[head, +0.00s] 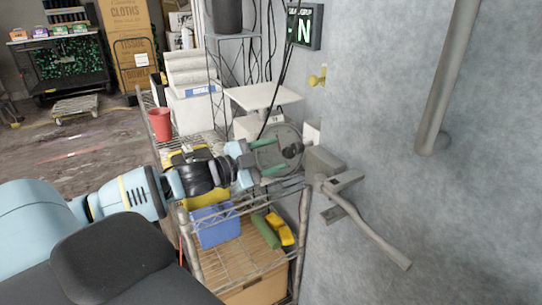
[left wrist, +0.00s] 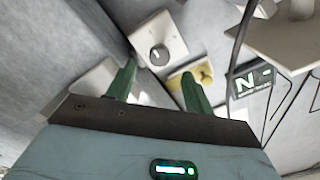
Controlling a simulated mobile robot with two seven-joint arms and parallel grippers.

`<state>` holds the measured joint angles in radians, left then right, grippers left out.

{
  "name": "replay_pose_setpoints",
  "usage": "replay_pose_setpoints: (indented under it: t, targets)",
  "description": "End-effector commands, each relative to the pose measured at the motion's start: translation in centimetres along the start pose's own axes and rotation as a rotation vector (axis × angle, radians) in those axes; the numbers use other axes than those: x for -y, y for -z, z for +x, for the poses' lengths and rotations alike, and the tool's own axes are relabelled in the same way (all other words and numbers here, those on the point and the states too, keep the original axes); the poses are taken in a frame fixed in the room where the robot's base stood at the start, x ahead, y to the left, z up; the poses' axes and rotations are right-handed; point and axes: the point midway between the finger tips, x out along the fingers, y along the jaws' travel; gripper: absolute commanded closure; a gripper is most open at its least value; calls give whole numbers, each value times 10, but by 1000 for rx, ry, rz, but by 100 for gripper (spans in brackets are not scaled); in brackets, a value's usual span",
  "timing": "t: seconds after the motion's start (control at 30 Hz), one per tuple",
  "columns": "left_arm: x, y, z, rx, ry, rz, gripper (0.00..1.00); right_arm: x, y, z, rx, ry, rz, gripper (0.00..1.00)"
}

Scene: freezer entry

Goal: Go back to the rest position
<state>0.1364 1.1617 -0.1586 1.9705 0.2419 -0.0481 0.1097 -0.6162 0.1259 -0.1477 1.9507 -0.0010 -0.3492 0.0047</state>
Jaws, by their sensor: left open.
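My left arm comes in from the left in the head view. Its gripper (head: 282,157) is open with nothing between its green fingers, in front of the grey wall and above the wire shelf cart. In the left wrist view the two green fingers (left wrist: 160,82) stand apart. Beyond them is a white wall plate with a round grey knob (left wrist: 158,54); I cannot tell how far off it is. My right gripper is in neither view.
A metal lever handle (head: 368,225) juts from the grey wall, right of the gripper. A wire shelf cart (head: 240,262) stands below, holding a blue bin (head: 216,230). A yellow knob (head: 317,78) and a lit N sign (head: 304,28) are higher up. Open floor (head: 60,150) lies left.

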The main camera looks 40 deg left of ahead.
Motion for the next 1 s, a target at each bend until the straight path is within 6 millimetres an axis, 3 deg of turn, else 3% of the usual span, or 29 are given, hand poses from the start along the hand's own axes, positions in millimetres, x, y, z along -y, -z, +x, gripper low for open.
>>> replay_pose_setpoints:
  t: [0.47,0.57,0.67,0.77,1.0]
  targets:
    - [-1,-1,0,1,-1,-2,48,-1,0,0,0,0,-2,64]
    - [-12,-8,-1,13,-5,-24,48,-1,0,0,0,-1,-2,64]
    - [-45,-26,-5,49,-16,-85,48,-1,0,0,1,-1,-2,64]
    - [-96,-51,-16,111,-31,-180,48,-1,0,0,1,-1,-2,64]
    - [-239,-96,-66,311,-65,-426,48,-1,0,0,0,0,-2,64]
